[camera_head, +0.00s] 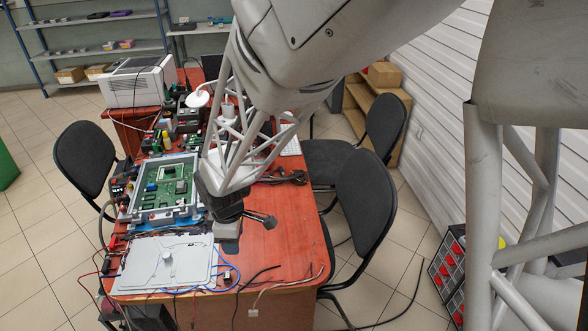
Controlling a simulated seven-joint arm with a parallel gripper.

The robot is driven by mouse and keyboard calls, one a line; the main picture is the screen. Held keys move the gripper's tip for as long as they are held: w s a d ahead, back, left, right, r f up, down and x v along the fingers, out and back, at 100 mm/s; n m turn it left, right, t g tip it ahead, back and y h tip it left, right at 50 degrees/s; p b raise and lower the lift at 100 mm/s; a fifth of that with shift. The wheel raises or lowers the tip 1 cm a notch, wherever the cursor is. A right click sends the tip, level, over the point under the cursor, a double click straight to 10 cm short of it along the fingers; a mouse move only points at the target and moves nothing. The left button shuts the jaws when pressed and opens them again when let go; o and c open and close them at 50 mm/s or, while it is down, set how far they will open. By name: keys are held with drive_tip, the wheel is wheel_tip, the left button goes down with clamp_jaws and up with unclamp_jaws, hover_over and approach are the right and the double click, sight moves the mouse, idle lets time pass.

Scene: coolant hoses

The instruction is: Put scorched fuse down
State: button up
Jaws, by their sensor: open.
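My gripper (243,226) hangs over the red table (285,225), right of the green circuit board. Its jaws are open, with a dark finger reaching out to the right and a grey block under its left side. I cannot tell whether that block is part of the gripper. I cannot make out the scorched fuse for certain. A small dark piece (227,276) lies near the blue cable at the table's front, too small to identify. My arm hides part of the table behind the gripper.
A green circuit board (165,188) sits in a grey frame on the left. A pale flat panel (140,262) with a round knob lies in front. Loose cables (262,288) cross the front edge. Bare red tabletop lies right of the gripper. Black chairs (366,210) stand close by.

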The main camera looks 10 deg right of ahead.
drive_tip(key=s+d+r+m, duration=0.2)
drive_tip(key=d+r+m, duration=0.3)
drive_tip(key=d+r, duration=0.45)
drive_tip(key=s+d+r+m+t, duration=0.1)
drive_tip(key=s+d+r+m, duration=0.4)
drive_tip(key=s+d, duration=0.3)
drive_tip(key=s+d+r+m+t, duration=0.1)
drive_tip(key=s+d+r+m, duration=0.5)
drive_tip(key=s+d, duration=0.2)
drive_tip(key=shift+d+m, duration=0.3)
drive_tip(key=shift+d, duration=0.4)
